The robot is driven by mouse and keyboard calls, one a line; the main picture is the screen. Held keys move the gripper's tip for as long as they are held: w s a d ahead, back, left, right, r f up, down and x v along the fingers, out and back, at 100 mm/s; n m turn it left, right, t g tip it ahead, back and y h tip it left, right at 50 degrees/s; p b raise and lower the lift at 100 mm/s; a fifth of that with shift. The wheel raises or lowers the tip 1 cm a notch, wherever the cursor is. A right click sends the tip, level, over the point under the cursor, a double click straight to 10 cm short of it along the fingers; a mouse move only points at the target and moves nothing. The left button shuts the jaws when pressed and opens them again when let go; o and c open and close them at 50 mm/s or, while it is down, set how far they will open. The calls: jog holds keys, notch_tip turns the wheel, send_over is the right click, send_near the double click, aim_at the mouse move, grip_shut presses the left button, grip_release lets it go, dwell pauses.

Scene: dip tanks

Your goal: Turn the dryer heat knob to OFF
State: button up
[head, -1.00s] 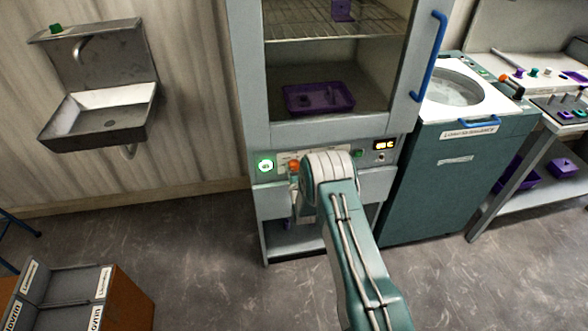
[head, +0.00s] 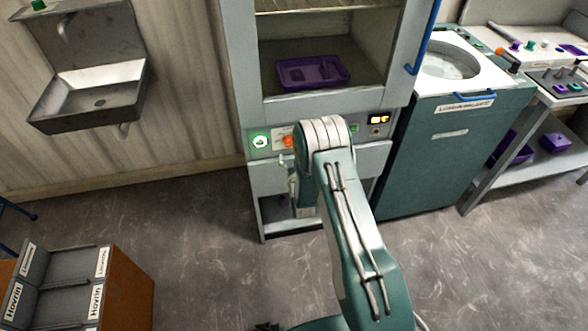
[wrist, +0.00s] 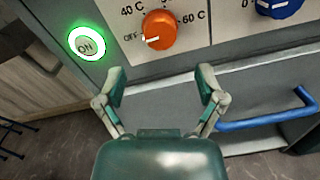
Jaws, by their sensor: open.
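The orange heat knob (wrist: 160,30) is on the dryer's front panel, with OFF, 40 C and 60 C printed around it. Its white mark is at its lower left, on the side of the word OFF. The knob also shows in the head view (head: 288,141), left of my arm. My gripper (wrist: 162,78) is open and empty, its fingers spread below the knob and apart from it. In the head view my arm hides most of the gripper.
A lit green ON button (wrist: 87,44) is left of the knob, and a blue knob (wrist: 280,5) is to the right. A blue handle (wrist: 268,117) sticks out at the lower right. A purple tray (head: 314,72) is inside the dryer above the panel.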

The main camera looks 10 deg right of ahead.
jog(key=s, duration=0.5)
jog(key=shift+s+a, duration=0.15)
jog(key=shift+s, duration=0.1)
notch_tip(320, 180, up, 12)
jog(key=w+r+m+g, duration=0.1)
jog(key=w+m+g, duration=0.2)
jog(key=m, duration=0.4)
jog(key=s+r+m+g, duration=0.3)
jog(key=s+r+m, duration=0.5)
jog(key=r, duration=0.4)
jog(key=s+r+m+g, duration=0.3)
jog(key=s+m, duration=0.6)
jog(key=s, duration=0.6)
jog(key=s+r+m+g, duration=0.3)
jog(key=s+r+m, duration=0.3)
jog(key=s, duration=0.9)
jog(key=m, duration=0.2)
jog(key=shift+s+d+r+m+y, duration=0.3)
jog(key=shift+d+r+m, duration=0.05)
jog(key=shift+r+m, duration=0.05)
